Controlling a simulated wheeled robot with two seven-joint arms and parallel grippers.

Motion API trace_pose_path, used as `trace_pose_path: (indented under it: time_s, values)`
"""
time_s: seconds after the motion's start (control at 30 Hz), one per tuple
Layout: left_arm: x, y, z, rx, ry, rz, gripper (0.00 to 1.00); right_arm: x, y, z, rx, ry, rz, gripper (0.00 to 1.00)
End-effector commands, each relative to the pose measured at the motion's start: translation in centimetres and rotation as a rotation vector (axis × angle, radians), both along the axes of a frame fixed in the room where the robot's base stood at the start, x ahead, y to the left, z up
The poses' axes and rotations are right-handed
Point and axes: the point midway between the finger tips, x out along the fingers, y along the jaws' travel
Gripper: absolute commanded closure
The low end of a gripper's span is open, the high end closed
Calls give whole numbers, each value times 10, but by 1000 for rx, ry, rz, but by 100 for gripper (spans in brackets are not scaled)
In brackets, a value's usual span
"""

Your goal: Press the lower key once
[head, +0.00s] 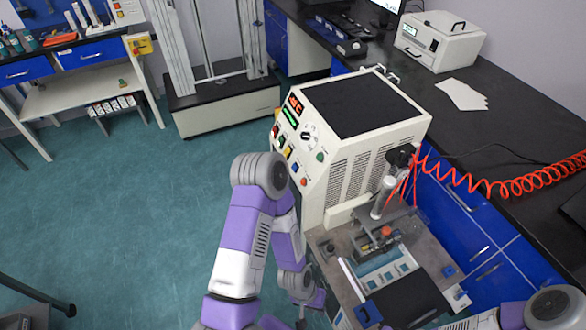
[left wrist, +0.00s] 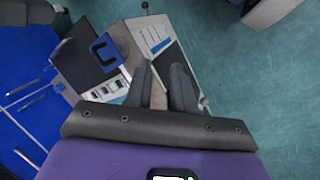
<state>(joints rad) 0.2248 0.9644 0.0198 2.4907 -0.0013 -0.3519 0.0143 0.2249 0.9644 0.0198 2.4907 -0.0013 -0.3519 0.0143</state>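The beige rheometer (head: 345,125) stands on the bench, with a red and green display and several coloured buttons and keys on its left-facing panel (head: 292,142). I cannot tell for sure which key is the lower one. My left gripper (head: 312,300) is low, beside the bench's left edge and below the panel, apart from the keys; the arm hides part of this area. In the left wrist view its two fingers (left wrist: 163,68) have a narrow gap with nothing held. Part of my right arm shows at bottom right, but its fingers are not in view.
A metal press stage (head: 330,240) with blue-and-white parts sits before the machine. A red coiled hose (head: 510,183) crosses the dark bench (head: 480,125). A white box instrument (head: 440,40) stands behind. The green floor (head: 110,225) left of the machine is clear.

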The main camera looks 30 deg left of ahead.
Motion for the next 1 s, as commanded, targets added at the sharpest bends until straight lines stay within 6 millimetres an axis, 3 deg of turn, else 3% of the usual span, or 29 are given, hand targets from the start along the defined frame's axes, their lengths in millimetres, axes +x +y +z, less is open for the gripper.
trace_pose_path:
  time_s: [0.03, 0.13, 1.0]
  values:
    - [0, 0, 0, 0, 0, 0, 85, 0, 0, 0, 0, 0, 0, 62]
    - [0, 0, 0, 0, 0, 0, 100, 0, 0, 0, 0, 0, 0, 62]
    - [0, 0, 0, 0, 0, 0, 100, 0, 0, 0, 0, 0, 0, 62]
